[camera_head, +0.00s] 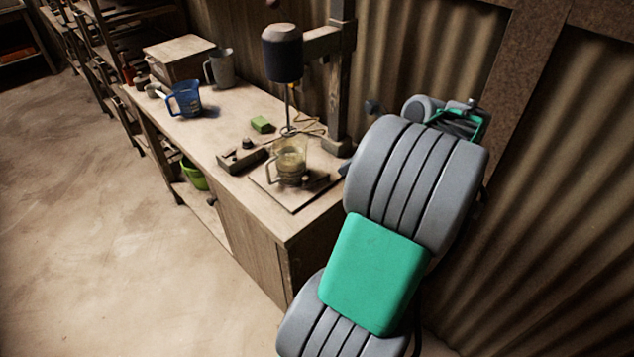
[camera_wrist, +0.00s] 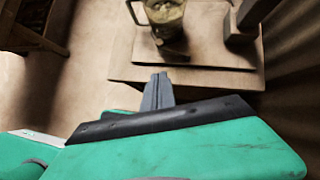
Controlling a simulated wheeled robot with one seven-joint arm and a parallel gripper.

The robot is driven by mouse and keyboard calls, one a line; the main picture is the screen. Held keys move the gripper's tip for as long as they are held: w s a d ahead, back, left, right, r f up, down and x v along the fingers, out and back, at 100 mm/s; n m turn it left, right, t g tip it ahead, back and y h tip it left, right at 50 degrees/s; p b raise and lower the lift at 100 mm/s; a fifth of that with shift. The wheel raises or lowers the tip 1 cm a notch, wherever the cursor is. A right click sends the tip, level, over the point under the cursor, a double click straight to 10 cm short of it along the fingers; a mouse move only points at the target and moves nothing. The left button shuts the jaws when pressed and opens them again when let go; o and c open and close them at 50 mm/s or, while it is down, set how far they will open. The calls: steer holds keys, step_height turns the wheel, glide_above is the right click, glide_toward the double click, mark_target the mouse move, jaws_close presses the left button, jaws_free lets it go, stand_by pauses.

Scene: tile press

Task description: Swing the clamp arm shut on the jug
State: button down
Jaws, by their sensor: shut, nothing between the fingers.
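The jug (camera_head: 291,153) is clear, with a handle at its left and pale contents. It stands upright on a flat board on the bench, below the stirrer. Its lower part looks dark. In the wrist view the jug (camera_wrist: 166,14) is cut off by the top edge. A dark piece (camera_wrist: 243,22) stands apart to its right; I cannot tell whether it is the clamp arm. My gripper (camera_wrist: 158,80) is shut and empty, in front of the board's near edge and apart from the jug. In the head view my arm hides the gripper.
The stirrer head (camera_head: 282,53) hangs over the jug from a post (camera_head: 340,75). A knobbed block (camera_head: 243,156) and a green block (camera_head: 262,125) lie nearby. A blue jug (camera_head: 186,99) and grey jug (camera_head: 221,68) stand farther back. A corrugated wall is at right.

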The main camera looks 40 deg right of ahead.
steer(key=b, duration=0.1)
glide_toward(307, 183)
steer(key=f, duration=0.3)
steer(key=shift+s+m, duration=0.3)
steer(key=shift+s, duration=0.1)
steer(key=w, duration=0.2)
steer(key=shift+w+a+f, duration=0.3)
steer(key=shift+w, duration=0.05)
steer(key=shift+w+a+f, duration=0.15)
steer(key=shift+w, duration=0.4)
